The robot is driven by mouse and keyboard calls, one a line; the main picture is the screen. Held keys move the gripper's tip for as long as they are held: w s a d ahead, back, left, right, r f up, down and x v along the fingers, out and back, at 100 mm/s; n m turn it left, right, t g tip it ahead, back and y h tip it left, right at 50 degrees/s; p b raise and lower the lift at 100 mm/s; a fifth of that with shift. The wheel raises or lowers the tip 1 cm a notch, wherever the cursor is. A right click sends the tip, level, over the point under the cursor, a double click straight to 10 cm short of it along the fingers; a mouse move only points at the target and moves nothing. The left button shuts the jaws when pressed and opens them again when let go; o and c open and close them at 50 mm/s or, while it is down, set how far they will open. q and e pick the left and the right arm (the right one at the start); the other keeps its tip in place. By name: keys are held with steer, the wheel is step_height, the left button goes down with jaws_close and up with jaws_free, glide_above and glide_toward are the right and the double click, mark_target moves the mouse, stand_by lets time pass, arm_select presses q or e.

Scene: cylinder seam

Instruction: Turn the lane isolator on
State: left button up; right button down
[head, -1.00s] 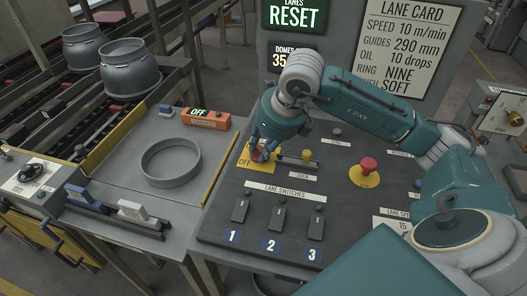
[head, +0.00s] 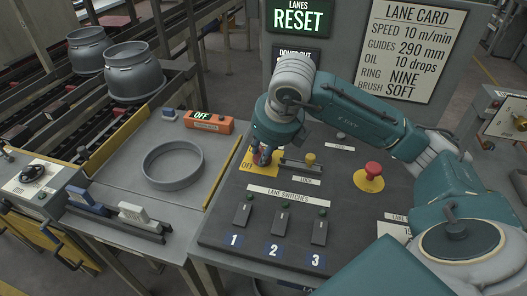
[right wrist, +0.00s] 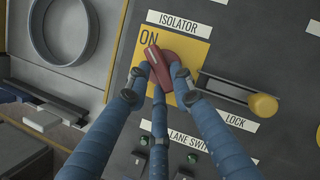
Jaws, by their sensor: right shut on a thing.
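The lane isolator is a red handle (right wrist: 160,66) on a yellow plate (right wrist: 188,50) headed ISOLATOR, seen in the right wrist view. "ON" shows at the plate's upper left there, and the handle slants up and left toward that word. My right gripper (right wrist: 158,82) has its blue fingers closed around the handle. My left gripper is not in view.
Right of the isolator is a yellow-knobbed lock bar (right wrist: 262,105). The panel also holds a red mushroom button (head: 373,169) and lane switches (head: 282,219). A grey ring (head: 172,165) lies on the left table. An orange box (head: 208,125) reads OFF. The screen (head: 298,19) reads RESET.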

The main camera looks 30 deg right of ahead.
steer(key=c, duration=1.5)
jaws_free()
steer(key=shift+r, duration=0.1)
steer(key=v, duration=1.2)
